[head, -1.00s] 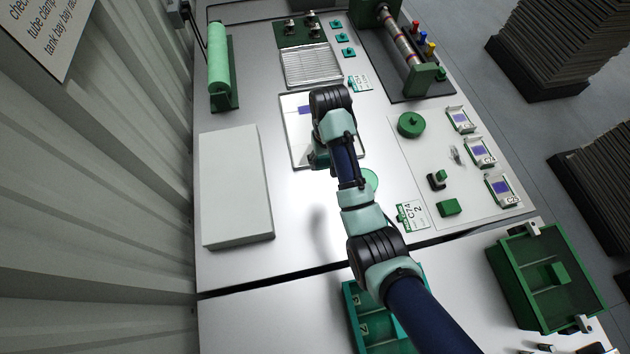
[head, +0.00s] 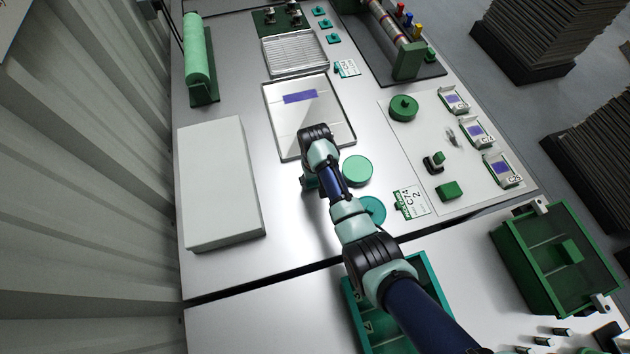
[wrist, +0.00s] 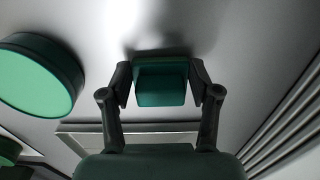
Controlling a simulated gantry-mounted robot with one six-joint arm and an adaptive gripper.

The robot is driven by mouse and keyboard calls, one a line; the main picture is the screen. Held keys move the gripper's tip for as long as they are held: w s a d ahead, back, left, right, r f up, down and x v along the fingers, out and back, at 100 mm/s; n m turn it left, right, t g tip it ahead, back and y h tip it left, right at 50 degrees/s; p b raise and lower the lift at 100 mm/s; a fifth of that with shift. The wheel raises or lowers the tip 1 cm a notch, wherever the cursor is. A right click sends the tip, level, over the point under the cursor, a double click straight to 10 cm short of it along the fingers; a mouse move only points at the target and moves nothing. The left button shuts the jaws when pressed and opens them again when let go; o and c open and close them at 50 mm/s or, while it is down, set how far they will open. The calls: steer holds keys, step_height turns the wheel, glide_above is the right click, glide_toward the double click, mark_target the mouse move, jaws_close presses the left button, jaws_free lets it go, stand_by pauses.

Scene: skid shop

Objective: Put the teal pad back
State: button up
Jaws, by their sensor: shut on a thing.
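My gripper (wrist: 161,88) is shut on the teal pad (wrist: 162,90), a small block seen between the two fingertips in the wrist view. It is held over the bare metal table; the gap beneath it is hard to judge. In the head view my gripper (head: 309,182) is mostly hidden by my own wrist, and the pad cannot be made out there. It is just in front of the pale tray with a purple patch (head: 322,120) and left of a green round lid (head: 357,171), which also shows at left in the wrist view (wrist: 35,75).
A teal disc (head: 373,210) lies partly behind my arm. A teal bin (head: 428,275) is below my arm. A large pale box (head: 218,180) stands at left. Several small teal pieces (head: 325,24) lie at the back. A green crate (head: 510,250) stands at right.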

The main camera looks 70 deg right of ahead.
steer(key=shift+w, duration=0.1)
steer(key=shift+f, duration=0.2)
steer(key=o, duration=1.1)
steer(key=shift+r, duration=0.1)
step_height(320, 180, up, 12)
steer(key=p, duration=0.4)
steer(key=shift+r, duration=0.15)
